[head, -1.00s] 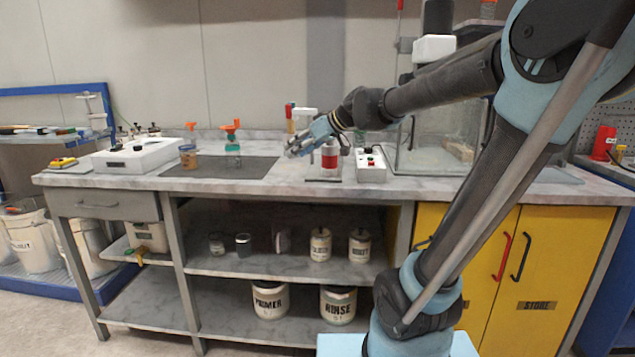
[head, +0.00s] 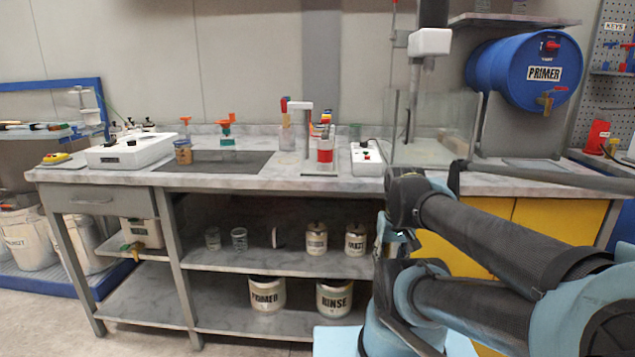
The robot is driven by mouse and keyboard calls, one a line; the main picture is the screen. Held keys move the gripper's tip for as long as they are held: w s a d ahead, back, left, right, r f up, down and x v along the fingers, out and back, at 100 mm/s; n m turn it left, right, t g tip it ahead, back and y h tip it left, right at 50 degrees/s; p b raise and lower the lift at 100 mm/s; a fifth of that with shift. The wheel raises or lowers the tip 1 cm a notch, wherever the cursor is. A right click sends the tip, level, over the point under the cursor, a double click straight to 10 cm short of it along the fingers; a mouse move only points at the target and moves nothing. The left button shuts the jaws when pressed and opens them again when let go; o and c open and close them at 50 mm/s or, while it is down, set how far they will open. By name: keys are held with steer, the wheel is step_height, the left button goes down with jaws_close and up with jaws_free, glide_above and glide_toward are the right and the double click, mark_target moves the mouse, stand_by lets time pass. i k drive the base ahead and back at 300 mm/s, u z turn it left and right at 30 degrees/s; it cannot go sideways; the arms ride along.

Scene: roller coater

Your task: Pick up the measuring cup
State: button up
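I cannot tell for sure which vessel is the measuring cup. On the upper shelf under the counter stand a small clear jar (head: 212,238) and a clear glass vessel (head: 239,240). A pale, thin-looking piece (head: 277,237) is to their right, too small to make out. My gripper (head: 396,240) is low in front of the bench, right of the shelf's labelled cans and apart from these vessels. It is small and partly hidden by my own arm, so its fingers do not show clearly.
Two labelled cans (head: 316,239) stand on the upper shelf's right side. PRIMER (head: 266,294) and RINSE (head: 334,299) buckets stand below. The countertop (head: 230,182) overhangs the shelf. A red can (head: 324,152) stands on the counter. Yellow cabinet doors (head: 480,240) are at right.

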mark_target(183, 148)
steer(key=u, duration=1.3)
